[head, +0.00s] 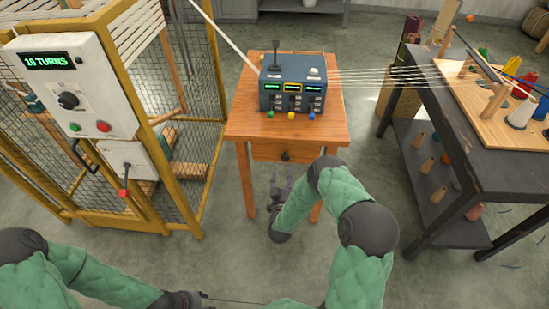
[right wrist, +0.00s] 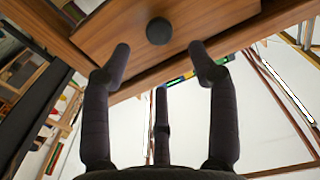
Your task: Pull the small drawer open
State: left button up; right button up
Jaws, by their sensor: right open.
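The small drawer (head: 264,152) is in the front of a small wooden table, under its top, and looks closed. Its round dark knob (head: 285,157) sits mid-front. In the right wrist view the wooden drawer front (right wrist: 205,22) fills the top, with the black knob (right wrist: 158,31) just past the fingertips. My right gripper (head: 281,178) is open and empty below and in front of the drawer; in the wrist view its fingers (right wrist: 160,52) are spread to either side of the knob, apart from it. My left gripper (head: 203,299) is at the bottom edge, its fingers unclear.
A blue-grey control box (head: 293,85) stands on the wooden table (head: 245,125), with pale strands running right to a dark workbench (head: 475,150). A yellow-framed mesh cage (head: 190,130) with a control panel (head: 65,85) stands left. The floor before the table is clear.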

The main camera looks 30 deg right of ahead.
aim_at(285, 160)
jog(key=b+x, duration=0.2)
jog(key=x, duration=0.6)
jog(key=shift+w+f+b, duration=0.1)
jog(key=shift+f+b, duration=0.05)
jog(key=shift+b, duration=0.25)
jog(key=shift+x, duration=0.9)
grip_shut()
